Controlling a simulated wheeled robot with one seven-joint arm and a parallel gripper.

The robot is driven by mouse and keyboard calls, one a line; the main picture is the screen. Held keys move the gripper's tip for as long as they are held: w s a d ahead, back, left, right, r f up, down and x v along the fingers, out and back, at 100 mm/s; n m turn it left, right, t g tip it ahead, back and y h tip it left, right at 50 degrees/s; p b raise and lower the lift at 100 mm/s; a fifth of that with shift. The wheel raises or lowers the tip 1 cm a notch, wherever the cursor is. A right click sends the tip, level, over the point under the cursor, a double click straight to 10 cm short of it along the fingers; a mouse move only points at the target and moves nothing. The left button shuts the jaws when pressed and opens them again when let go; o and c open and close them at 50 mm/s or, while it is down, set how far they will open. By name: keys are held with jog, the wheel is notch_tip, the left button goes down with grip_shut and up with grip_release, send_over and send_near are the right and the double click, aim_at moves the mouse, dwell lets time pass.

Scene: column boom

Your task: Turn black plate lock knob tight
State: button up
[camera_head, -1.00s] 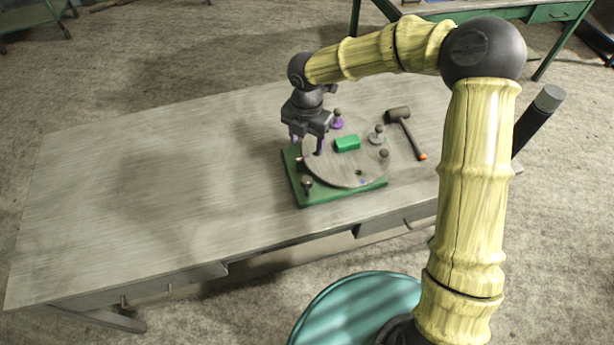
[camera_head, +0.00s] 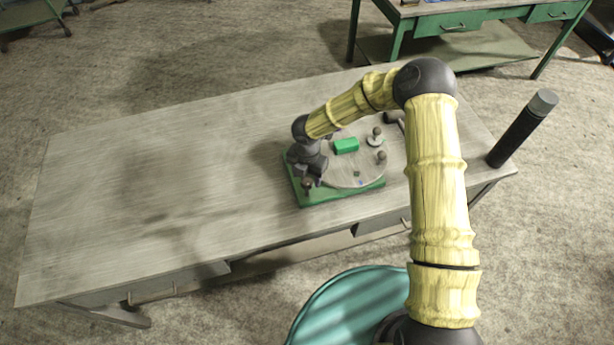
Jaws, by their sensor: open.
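A round grey plate (camera_head: 345,178) lies on a green base (camera_head: 322,198) on the workbench. A dark knob (camera_head: 308,186) stands at the base's front left corner, beside the plate, and looks like the black plate lock knob. My gripper (camera_head: 309,178) points down right at this knob, with its jaws open. The knob is partly covered by the jaws, and I cannot tell whether they touch it or which way it is turned.
On the plate are a green block (camera_head: 346,145) and two dark-topped posts, one at the back right (camera_head: 377,132) and one at the right (camera_head: 381,157). A mallet head (camera_head: 393,117) shows behind my arm. A black cylinder (camera_head: 523,128) stands at the bench's right end. The bench's left is clear.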

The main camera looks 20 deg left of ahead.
aim_at(306, 184)
jog(key=shift+f, duration=1.25)
jog(key=c, duration=1)
